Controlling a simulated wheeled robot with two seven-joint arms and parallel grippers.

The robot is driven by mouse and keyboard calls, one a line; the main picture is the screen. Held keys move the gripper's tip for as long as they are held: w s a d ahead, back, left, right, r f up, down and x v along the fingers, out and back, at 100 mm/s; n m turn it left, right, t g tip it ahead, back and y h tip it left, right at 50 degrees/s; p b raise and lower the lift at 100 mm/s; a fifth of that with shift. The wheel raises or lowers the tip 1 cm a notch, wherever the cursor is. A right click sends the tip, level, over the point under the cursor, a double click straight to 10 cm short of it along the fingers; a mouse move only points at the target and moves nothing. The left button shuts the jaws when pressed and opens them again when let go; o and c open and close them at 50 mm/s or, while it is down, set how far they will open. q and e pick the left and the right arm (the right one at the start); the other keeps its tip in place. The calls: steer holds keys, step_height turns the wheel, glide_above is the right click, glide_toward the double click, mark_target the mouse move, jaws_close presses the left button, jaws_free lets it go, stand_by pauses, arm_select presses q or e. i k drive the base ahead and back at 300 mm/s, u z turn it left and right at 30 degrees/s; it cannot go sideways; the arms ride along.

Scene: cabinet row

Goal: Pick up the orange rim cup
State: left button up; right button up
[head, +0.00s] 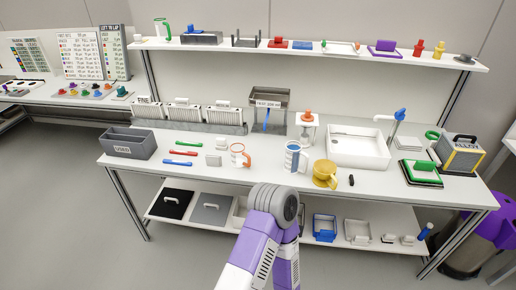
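The orange rim cup (238,155) is white with an orange rim and an orange handle on its right side. It stands upright on the white worktop, left of the taller white cup with blue marks (293,157). A purple and white link of my own arm with a round grey joint rises from the bottom middle, in front of the bench. No fingertips show in the head view, and neither gripper can be seen. Nothing touches the cup.
A small grey-white block (213,160) sits left of the cup, near red, green and blue bars. A yellow pitcher (325,174) and a white sink (358,146) are to the right. A dark grey bin (128,143) stands at the left. A shelf (310,50) runs above.

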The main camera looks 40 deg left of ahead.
mark_target(238, 155)
steer(key=u, duration=0.55)
steer(key=i, duration=0.95)
steer(key=u, duration=0.75)
